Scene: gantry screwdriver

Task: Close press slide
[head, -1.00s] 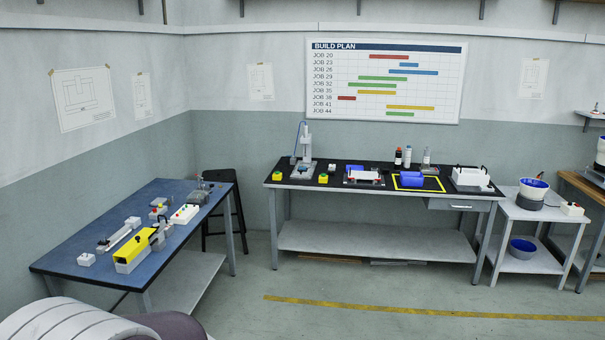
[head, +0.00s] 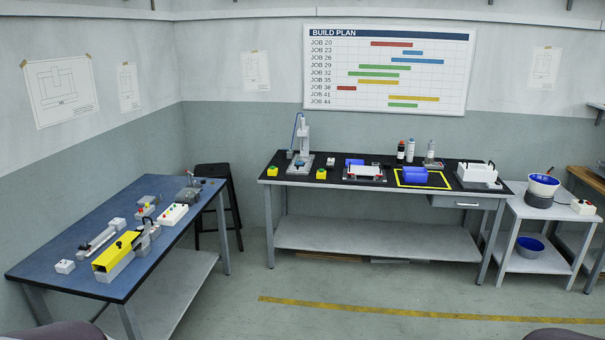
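A small press (head: 303,150) with a white column and a blue hose stands at the left end of the black-topped bench (head: 338,183). Its grey base (head: 301,167) sits on the bench top, with a green-and-yellow button box (head: 271,171) to its left and another (head: 321,174) to its right. The press is too small here to tell how far its slide is out. Neither gripper is in view, and both are far from the press.
A blue-topped table (head: 62,243) on the left carries a yellow device (head: 116,252) and several small boxes. A black stool (head: 214,172) stands between table and bench. A side stand (head: 541,214) holds a blue bowl (head: 544,185). The floor (head: 400,285) before the bench is open.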

